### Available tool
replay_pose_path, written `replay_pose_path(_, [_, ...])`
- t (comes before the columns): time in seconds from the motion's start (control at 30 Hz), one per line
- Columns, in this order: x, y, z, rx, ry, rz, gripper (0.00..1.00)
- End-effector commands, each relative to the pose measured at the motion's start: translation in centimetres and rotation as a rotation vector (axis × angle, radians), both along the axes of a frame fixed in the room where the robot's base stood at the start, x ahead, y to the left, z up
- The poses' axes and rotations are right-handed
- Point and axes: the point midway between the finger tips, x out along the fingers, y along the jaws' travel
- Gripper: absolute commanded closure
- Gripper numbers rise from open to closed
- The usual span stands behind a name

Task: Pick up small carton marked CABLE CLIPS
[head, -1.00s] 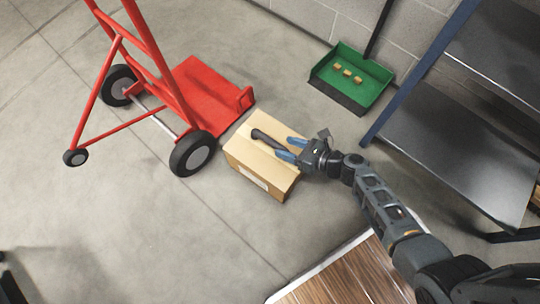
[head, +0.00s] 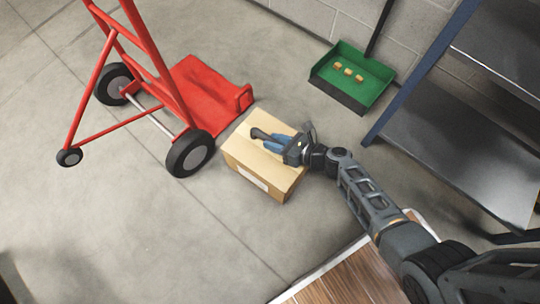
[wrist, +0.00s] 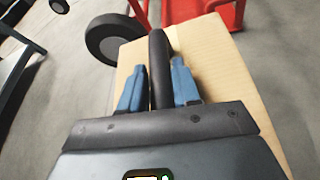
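A tan cardboard carton (head: 282,180) stands on the floor with a white label on its near side; the lettering is too small to read. It fills the middle of the wrist view (wrist: 222,88). A dark rod-like thing (head: 259,134) lies along the carton's top; it also shows in the wrist view (wrist: 158,62). My gripper (head: 275,142) is over the carton's top, its two blue fingers close against either side of the dark thing. They appear shut on it, not on the carton. Whether the dark thing is lifted off the carton, I cannot tell.
A red hand truck (head: 205,100) with black wheels stands just left of and behind the carton. A green dustpan (head: 352,78) holding several small tan blocks lies by the wall. A metal shelf (head: 450,150) stands at right, a wood-topped surface (head: 350,280) in front. Floor at left is clear.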

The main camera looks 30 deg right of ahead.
Motion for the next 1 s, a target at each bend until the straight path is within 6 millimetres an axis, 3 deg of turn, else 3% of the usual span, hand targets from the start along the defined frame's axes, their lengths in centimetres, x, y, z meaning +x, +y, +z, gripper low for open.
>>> replay_pose_path(0.3, [-0.01, -0.04, -0.01, 0.000, 0.000, -0.001, 1.00])
replay_pose_path(1.0, [-0.02, -0.07, -0.01, -0.001, 0.000, -0.002, 1.00])
